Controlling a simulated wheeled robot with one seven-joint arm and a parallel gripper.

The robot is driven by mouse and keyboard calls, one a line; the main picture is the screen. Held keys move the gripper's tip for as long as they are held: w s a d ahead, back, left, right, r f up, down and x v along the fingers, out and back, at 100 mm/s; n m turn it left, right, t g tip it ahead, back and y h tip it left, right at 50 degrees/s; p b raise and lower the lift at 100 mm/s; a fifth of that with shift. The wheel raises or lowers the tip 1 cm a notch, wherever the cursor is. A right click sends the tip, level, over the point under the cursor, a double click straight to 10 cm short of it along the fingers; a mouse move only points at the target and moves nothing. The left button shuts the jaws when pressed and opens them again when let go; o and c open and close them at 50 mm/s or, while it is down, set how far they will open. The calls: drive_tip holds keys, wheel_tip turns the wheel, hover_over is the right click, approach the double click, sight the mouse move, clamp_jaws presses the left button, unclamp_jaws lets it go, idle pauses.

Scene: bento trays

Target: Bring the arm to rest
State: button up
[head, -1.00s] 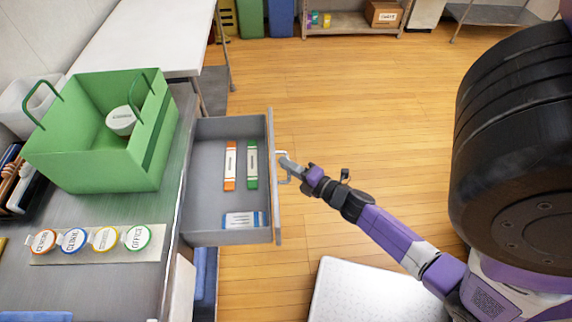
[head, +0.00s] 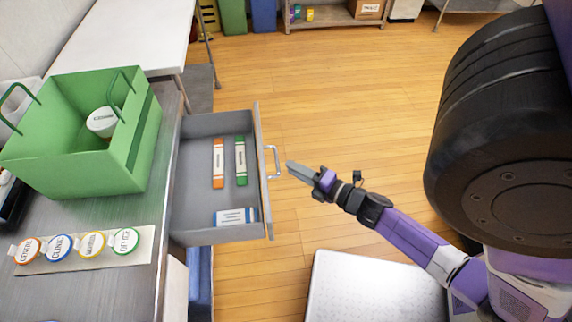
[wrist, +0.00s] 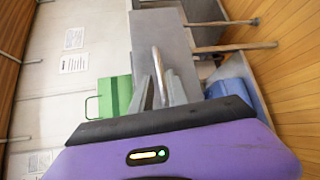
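My gripper (head: 291,168) points left over the floor, just right of the handle (head: 273,162) of an open grey drawer (head: 205,200). A small gap shows between the fingertips and the handle. In the wrist view the two fingers of my gripper (wrist: 158,92) stand apart, with nothing held between them. My arm reaches in from the lower right. The drawer is pulled out from under the counter and holds an orange-and-white packet (head: 218,163), a green-and-white packet (head: 240,161) and a blue-and-white packet (head: 235,217).
A green bento bag (head: 60,165) with a white lidded bowl (head: 101,122) inside stands on the metal counter (head: 115,290). Several labelled round lids lie on a pale strip (head: 85,262). A white platform (head: 370,290) lies on the floor below my arm. Open wooden floor (head: 350,100) lies behind.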

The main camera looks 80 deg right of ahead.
drive_tip(key=shift+s+a+r, duration=0.1)
drive_tip(key=shift+s, duration=0.1)
idle(0.6)
drive_tip(key=w+a+r+m+t+y, duration=0.1)
drive_tip(key=w+a+r+m+y, duration=0.15)
drive_tip(key=a+r+m, duration=0.75)
drive_tip(key=s+a+r+m+y, duration=0.2)
drive_tip(key=a+r, duration=0.2)
drive_tip(key=a, duration=0.5)
drive_tip(key=s+a+r+m+y, duration=0.2)
drive_tip(key=s+a+r, duration=0.1)
drive_tip(key=a, duration=0.5)
drive_tip(key=shift+a+r+m+g+y, duration=0.35)
drive_tip(key=shift+a+m+g, duration=0.05)
